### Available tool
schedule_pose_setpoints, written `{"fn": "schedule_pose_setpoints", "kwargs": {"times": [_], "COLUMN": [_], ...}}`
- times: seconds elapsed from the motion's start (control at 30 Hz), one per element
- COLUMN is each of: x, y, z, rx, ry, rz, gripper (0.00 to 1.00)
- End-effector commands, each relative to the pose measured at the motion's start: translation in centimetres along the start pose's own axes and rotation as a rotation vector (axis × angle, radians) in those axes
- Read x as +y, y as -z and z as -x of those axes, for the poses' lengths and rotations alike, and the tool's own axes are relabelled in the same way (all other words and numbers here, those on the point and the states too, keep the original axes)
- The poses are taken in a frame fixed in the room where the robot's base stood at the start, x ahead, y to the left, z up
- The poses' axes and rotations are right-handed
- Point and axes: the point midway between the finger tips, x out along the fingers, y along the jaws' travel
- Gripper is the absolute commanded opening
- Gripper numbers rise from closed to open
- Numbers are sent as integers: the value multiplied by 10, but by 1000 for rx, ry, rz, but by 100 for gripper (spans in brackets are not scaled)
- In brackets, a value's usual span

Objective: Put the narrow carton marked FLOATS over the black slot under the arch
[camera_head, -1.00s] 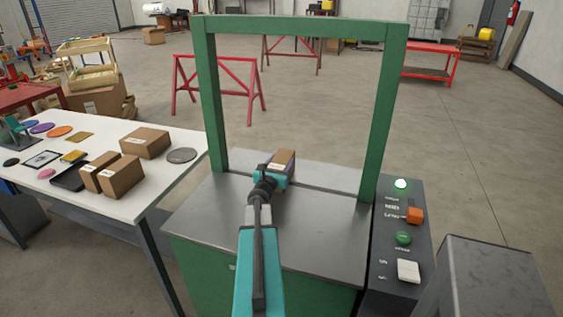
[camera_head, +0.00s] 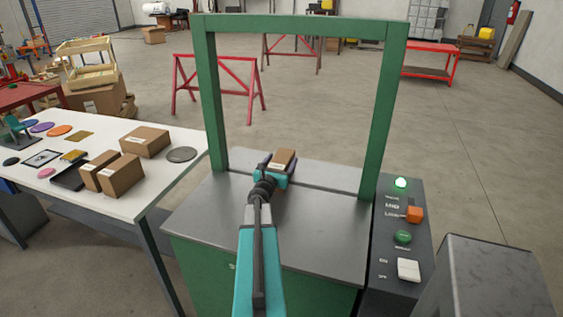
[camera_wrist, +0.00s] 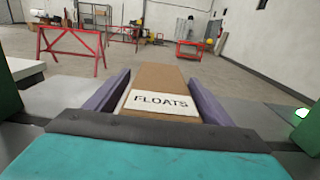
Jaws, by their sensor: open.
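The narrow brown carton marked FLOATS (camera_head: 284,158) is on the steel table top under the green arch (camera_head: 300,28). In the wrist view the carton (camera_wrist: 160,82) shows its white label facing me, between the two purple fingers. My gripper (camera_head: 280,167) is open around it, with a finger at each side and narrow gaps visible. The black slot (camera_head: 330,189) runs across the table top between the arch posts. The gripper hides the carton's lower part and the slot near it, so I cannot tell exactly how its base sits over the slot.
A white table (camera_head: 115,205) at left holds several cartons, discs and a black tray (camera_head: 68,177). A control panel (camera_head: 405,235) with a lit green lamp, an orange knob and a white switch stands at right. The steel top (camera_head: 315,230) in front of the slot is clear.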

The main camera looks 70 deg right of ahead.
Motion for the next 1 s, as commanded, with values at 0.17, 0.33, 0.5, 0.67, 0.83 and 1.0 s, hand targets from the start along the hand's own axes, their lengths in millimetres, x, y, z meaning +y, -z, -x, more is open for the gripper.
{"fn": "schedule_pose_setpoints", "kwargs": {"times": [0.17, 0.33, 0.5, 0.67, 0.83, 1.0], "x": [0, 0, 0, 0, 0, 0], "y": [-1, -1, -1, -1, -1, -1], "z": [6, 20, 37, 52, 68, 84], "rx": [0, -1, 0, 0, 0, -1], "ry": [0, 0, -1, -1, -1, -1], "rz": [0, 0, -1, 0, -1, 0], "gripper": [75, 75, 75, 75, 75, 75]}}
